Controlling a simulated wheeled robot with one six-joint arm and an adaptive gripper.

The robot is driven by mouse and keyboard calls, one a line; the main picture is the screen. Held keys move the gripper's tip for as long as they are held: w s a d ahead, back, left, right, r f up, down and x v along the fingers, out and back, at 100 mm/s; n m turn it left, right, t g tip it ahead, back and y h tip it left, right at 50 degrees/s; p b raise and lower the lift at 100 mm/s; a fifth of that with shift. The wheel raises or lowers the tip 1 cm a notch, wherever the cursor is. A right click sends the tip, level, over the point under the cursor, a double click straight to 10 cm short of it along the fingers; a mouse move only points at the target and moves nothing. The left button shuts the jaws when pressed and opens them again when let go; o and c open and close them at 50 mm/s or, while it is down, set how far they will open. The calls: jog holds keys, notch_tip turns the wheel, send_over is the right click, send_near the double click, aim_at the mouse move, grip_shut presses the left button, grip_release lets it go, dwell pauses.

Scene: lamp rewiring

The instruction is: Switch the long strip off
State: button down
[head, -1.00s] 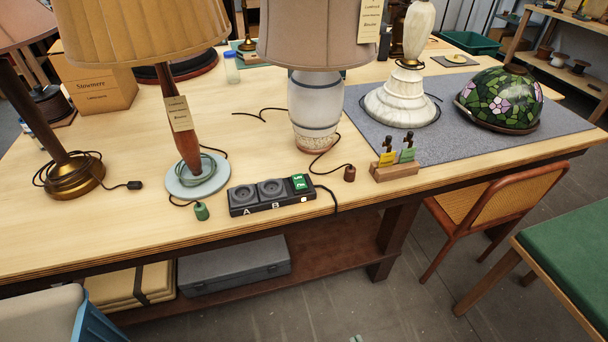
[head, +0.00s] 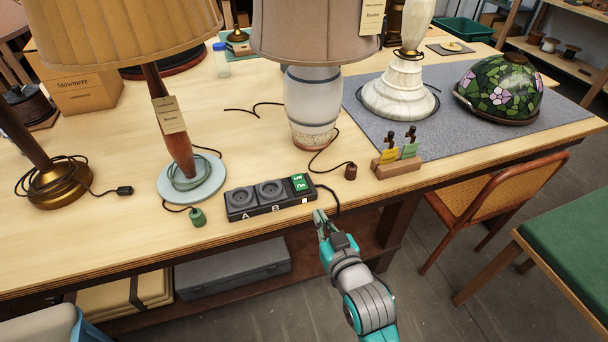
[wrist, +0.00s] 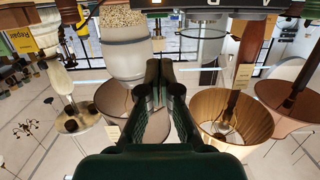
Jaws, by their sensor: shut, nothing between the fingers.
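The long black strip (head: 270,197) lies near the table's front edge, with two round sockets, marked A and B, both empty. Its bright green rocker switch (head: 301,184) is at the right end. A dark cord runs from that end over the table edge. My gripper (head: 321,216) is at the table's front edge, just in front of and slightly right of the switch end, apart from the strip. Its fingers are together and hold nothing. In the wrist view the fingers (wrist: 162,72) point up, and part of the strip (wrist: 210,4) shows at the top edge, mostly cut off.
A green plug (head: 198,217) lies left of the strip, a brown plug (head: 350,170) to its right. A wooden block (head: 397,169) with yellow and green tags stands further right. Lamps with wide shades (head: 315,32) stand behind. A chair (head: 500,200) is at right.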

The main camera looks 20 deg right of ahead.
jog(key=w+r, duration=0.2)
jog(key=w, duration=0.1)
jog(key=w+r, duration=0.1)
jog(key=w, duration=0.1)
jog(key=shift+d+r, duration=0.2)
jog(key=shift+d, duration=0.1)
send_over(302, 184)
jog(key=shift+s+f, duration=0.15)
jog(key=shift+f, duration=0.45)
notch_tip(302, 184, down, 2)
jog(key=shift+f, duration=0.25)
jog(key=shift+w+f, duration=0.2)
jog(key=shift+f, duration=0.55)
